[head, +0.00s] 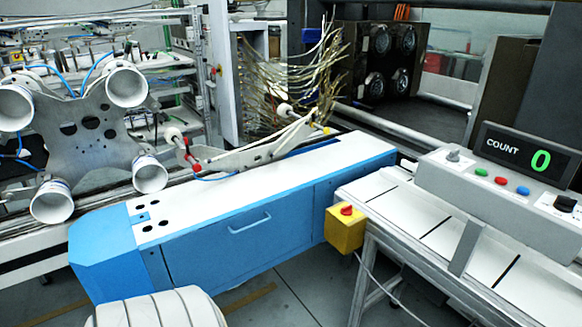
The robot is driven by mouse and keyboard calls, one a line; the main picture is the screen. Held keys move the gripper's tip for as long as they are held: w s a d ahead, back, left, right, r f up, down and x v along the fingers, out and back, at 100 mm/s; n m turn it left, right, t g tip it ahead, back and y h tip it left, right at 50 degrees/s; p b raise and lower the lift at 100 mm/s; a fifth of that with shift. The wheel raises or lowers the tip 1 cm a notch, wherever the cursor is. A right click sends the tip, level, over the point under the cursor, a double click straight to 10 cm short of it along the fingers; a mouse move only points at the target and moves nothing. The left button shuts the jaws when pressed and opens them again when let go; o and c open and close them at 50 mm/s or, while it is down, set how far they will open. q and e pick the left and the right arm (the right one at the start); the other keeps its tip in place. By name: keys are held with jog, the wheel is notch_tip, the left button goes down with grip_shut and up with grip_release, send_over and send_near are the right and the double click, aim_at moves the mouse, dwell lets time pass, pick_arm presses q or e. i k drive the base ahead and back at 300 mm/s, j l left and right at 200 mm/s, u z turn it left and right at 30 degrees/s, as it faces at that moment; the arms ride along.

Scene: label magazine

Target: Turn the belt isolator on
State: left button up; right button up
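A yellow box with a red rotary knob (346,210) on top, which looks like the belt isolator, is fixed at the left end of the conveyor table. The yellow side of the box (343,235) faces me. The knob's exact position is too small to tell. Neither of my grippers is in view.
A grey console (450,178) on the conveyor (400,215) carries red, green and blue buttons, a black knob (565,203) and a display (530,153) reading COUNT 0. A long blue cabinet (250,235) stands left of the yellow box. A cable hangs below the box.

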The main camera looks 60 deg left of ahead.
aim_at(347, 210)
jog(key=u, duration=1.4)
jog(key=i+j+z, duration=0.45)
jog(key=i+j, duration=0.15)
